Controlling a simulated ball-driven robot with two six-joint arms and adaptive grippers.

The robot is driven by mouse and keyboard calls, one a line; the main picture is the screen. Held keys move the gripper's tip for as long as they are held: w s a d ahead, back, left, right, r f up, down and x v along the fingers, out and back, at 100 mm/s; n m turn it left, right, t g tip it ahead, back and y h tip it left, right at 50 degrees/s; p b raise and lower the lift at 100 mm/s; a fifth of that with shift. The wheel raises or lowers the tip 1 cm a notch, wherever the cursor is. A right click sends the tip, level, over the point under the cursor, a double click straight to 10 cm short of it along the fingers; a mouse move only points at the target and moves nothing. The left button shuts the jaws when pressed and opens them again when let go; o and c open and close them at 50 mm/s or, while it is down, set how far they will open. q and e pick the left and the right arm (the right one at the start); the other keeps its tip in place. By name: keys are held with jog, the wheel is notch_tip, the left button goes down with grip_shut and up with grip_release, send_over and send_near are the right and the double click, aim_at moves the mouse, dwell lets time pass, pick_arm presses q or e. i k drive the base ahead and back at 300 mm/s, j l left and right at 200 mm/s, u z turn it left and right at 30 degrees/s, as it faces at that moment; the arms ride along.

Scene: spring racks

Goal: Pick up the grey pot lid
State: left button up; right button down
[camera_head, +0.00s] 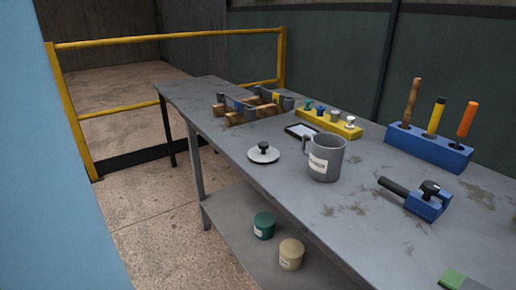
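The grey pot lid (264,154) lies flat on the grey workbench (240,137), near its left long edge. It is a pale grey disc with a dark knob on top. It sits left of a grey mug-like pot (326,160) with a handle and a white label, and apart from it. Neither of my grippers shows in the head view, so I cannot see where they are relative to the lid.
A phone-like dark tablet (301,131), a yellow rack (329,123), wooden blocks with clamps (252,107), a blue tool holder (428,148) and a blue clamp (427,203) stand on the bench. Two tins, green (264,226) and beige (291,255), sit on the lower shelf.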

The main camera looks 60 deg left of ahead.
aim_at(263, 153)
jog(key=u, duration=1.8)
